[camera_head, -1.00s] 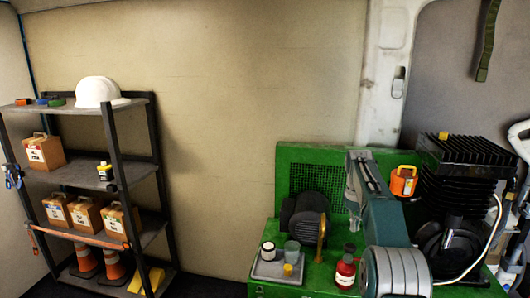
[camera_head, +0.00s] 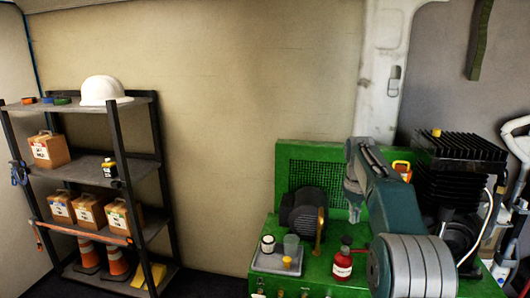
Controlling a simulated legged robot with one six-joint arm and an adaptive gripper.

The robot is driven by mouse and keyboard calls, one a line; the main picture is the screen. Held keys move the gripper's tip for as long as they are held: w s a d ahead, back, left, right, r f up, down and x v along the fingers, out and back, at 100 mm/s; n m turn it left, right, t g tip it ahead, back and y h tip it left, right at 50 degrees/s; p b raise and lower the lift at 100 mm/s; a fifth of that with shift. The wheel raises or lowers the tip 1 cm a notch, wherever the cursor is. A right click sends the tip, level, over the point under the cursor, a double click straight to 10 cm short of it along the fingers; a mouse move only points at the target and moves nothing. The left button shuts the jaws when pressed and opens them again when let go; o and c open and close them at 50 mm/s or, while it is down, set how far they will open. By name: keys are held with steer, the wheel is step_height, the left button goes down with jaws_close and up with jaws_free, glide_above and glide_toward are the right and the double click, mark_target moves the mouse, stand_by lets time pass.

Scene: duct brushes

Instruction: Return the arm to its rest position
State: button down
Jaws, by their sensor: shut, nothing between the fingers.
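My arm (camera_head: 395,205) rises from the lower right of the head view, a teal link above a large pale ribbed joint. It bends over in front of the green machine. My gripper (camera_head: 354,214) hangs down at the far end of the arm, small and grey, shut with nothing in it. It shows in front of the green mesh panel, just right of the dark motor. Its fingertips are small and partly blend with the background.
The green machine (camera_head: 300,150) carries a dark motor (camera_head: 305,212), a red bottle (camera_head: 343,264), a grey tray (camera_head: 268,263) with small containers and a black finned compressor (camera_head: 455,150). A shelf (camera_head: 75,168) stands left; bare wall lies between.

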steer(key=s+a+r+m+t, duration=0.1)
steer(key=s+a+r+t, duration=0.2)
steer(key=s, duration=0.6)
steer(key=s+a+r+m, duration=0.1)
steer(key=s+a+r, duration=0.2)
steer(key=s+r, duration=0.5)
steer(key=s+a+f+m+t, duration=0.1)
steer(key=s+f, duration=0.4)
steer(key=s, duration=0.5)
steer(key=s+a+f+m+t, duration=0.1)
steer(key=s+a+f, duration=0.1)
steer(key=s+f, duration=0.4)
steer(key=s, duration=0.5)
steer(key=shift+s+a+f+t+y, duration=0.15)
steer(key=shift+s+t+y, duration=0.15)
steer(key=shift+t, duration=0.1)
steer(key=shift+w, duration=0.1)
